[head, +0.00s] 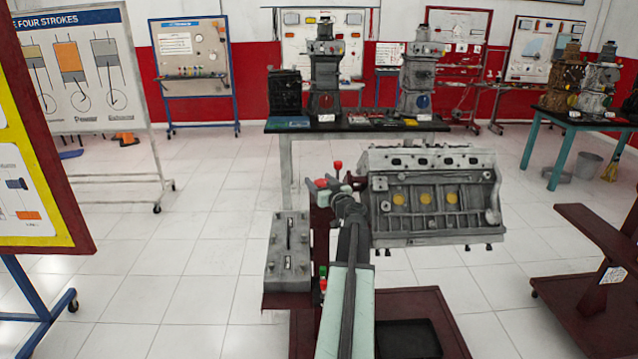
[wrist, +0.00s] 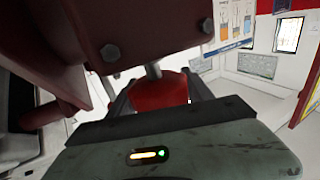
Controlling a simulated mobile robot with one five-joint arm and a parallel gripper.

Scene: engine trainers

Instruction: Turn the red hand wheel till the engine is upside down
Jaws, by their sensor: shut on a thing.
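The grey engine (head: 432,200) hangs on its stand right of my arm in the head view. Its side with yellow round plugs faces me, and a row of small studs points down below it. The red hand wheel (head: 322,184) shows only as small red parts left of the engine, mostly hidden by my gripper (head: 347,200). In the wrist view, a rounded red part of the hand wheel (wrist: 160,93) sits between the two fingers of my gripper (wrist: 162,88), which is shut on it. The lower part of this red piece is hidden by the gripper body.
The dark red stand base (head: 425,305) spreads over the floor below the engine, with a black tray (head: 407,340). A grey metal box (head: 289,250) is close left of my arm. A yellow-edged board (head: 30,170) stands at the left. White tiled floor between is open.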

